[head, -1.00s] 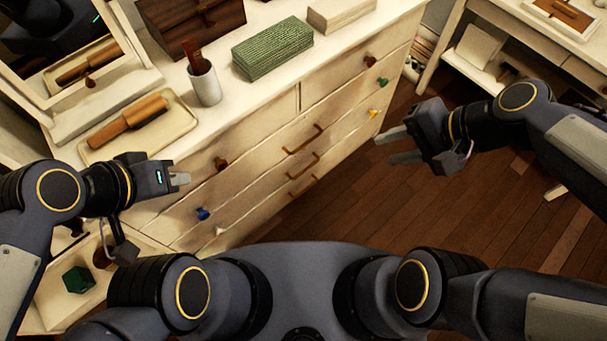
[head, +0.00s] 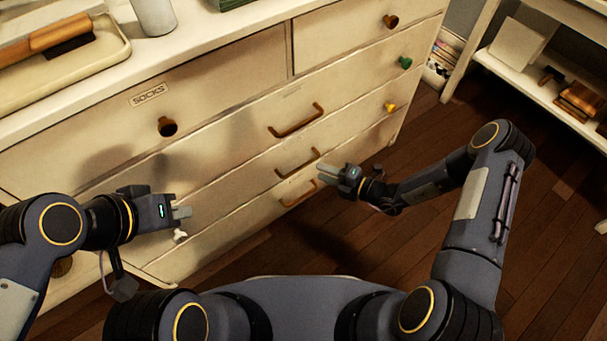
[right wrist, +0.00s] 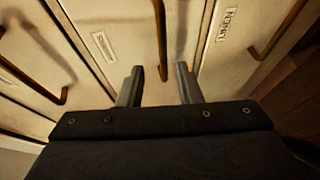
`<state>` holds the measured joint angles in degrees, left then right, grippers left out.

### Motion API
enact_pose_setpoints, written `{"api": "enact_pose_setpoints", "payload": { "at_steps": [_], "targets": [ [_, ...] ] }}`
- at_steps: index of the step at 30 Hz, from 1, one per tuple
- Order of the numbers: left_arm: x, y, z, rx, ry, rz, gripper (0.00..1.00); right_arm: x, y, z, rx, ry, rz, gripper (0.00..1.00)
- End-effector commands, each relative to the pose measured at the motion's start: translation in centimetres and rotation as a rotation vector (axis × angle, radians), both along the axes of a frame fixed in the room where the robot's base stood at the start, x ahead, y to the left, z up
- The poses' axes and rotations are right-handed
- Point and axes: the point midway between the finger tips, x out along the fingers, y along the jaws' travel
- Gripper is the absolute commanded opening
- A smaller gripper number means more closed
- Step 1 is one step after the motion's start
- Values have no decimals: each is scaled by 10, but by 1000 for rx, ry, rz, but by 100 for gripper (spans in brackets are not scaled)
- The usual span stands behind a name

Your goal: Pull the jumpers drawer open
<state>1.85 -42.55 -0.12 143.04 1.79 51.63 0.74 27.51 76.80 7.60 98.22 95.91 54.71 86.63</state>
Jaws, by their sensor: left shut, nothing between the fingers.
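The cream dresser has three wide lower drawers, each with a bar handle: upper (head: 297,122), middle (head: 298,163) and bottom (head: 300,193). I can read no jumpers label. In the right wrist view, the middle drawer's label (right wrist: 103,46) is too blurred to read, and the bottom drawer's label (right wrist: 227,22) reads LINEN. My right gripper (head: 326,172) is open in front of the middle and bottom handles. In its wrist view the middle handle (right wrist: 161,45) lines up between the parted fingers; contact is not visible. My left gripper (head: 184,212) is shut and empty before the dresser's left part.
The top-left drawer is labelled SOCKS (head: 149,94) and has a brown knob (head: 167,127). Green (head: 405,62) and yellow (head: 390,107) knobs stick out at the right. Open wooden floor (head: 400,240) lies in front of the dresser. A white shelf unit (head: 525,80) stands at the right.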

Motion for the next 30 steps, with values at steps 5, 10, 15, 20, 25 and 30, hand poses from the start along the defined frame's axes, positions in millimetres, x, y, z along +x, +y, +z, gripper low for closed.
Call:
{"api": "enact_pose_setpoints", "payload": {
  "at_steps": [5, 10, 15, 20, 25, 30],
  "targets": [
    [0, 0, -7, 0, -1, 0, 0, 9, 17, -10, 13, 20, -9, 32],
    [0, 0, -16, 0, -1, 0, 0, 23, 41, -15, 12, 18, -7, 32],
    [0, 0, -22, 0, -1, 0, 0, 34, 59, -19, 9, 18, -8, 32],
    [0, 0, -23, 0, 0, 0, 0, 38, 66, -19, 10, 18, -9, 32],
    [0, 0, -23, 0, 0, 0, 0, 39, 66, -18, 10, 18, -9, 32],
    [0, 0, -23, 0, 0, 0, 0, 39, 66, -18, 10, 18, -9, 19]
  ]
}}
